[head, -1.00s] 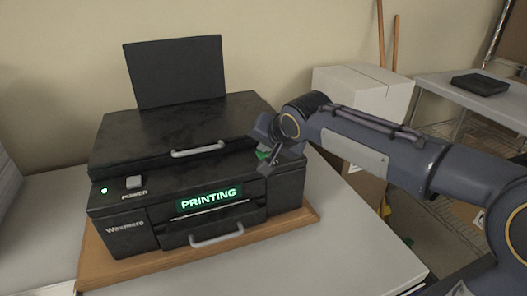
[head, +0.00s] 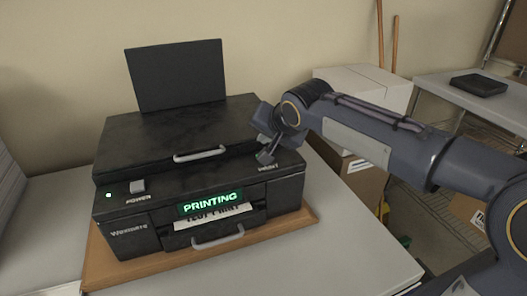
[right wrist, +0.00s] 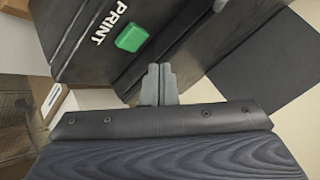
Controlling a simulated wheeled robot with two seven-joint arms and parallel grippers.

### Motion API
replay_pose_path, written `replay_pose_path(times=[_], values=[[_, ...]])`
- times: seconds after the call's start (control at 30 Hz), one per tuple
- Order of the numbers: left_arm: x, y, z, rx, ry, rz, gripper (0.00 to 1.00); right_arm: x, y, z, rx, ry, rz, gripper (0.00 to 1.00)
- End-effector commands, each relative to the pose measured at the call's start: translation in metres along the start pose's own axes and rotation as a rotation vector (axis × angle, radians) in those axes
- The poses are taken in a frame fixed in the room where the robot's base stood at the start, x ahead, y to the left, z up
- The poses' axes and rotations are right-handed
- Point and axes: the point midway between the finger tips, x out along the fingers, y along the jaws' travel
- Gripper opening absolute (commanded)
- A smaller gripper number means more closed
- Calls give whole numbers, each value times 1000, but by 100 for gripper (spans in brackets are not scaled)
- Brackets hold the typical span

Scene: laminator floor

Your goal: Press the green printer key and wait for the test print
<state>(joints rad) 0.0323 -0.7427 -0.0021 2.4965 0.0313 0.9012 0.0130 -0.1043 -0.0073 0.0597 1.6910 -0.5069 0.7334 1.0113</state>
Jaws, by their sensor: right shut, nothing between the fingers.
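The black printer (head: 130,240) stands on a wooden board on the table, its display (head: 210,202) lit and reading PRINTING. A white sheet with dark lettering (head: 213,217) sticks out of the front slot, just above the tray handle. In the right wrist view the green key (right wrist: 132,37) lies beside the word PRINT. My right gripper (head: 266,157) is over the printer's right front corner, by the PRINT label. Its shut, empty fingertips (right wrist: 158,70) appear beside the key in the wrist view, apart from it in the picture. My left gripper is not in view.
A POWER key (head: 137,186) and a small green light (head: 108,195) are at the printer's left front. The wooden board (head: 290,224) has clear table to its right. White boxes (head: 375,90) stand behind my right arm; a side table (head: 430,82) is at far right.

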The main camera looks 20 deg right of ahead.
Motion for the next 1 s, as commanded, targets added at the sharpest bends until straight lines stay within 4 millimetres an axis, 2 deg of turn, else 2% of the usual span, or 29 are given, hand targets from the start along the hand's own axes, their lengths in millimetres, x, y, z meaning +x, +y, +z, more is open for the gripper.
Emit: replay_pose_path(times=[0.03,0.27,1.0], values=[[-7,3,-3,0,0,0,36,-7,-5,-5,0,0,-1,0],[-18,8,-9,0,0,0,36,-20,-15,-15,0,1,-1,0],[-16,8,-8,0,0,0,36,-19,-14,-14,0,0,-1,0]])
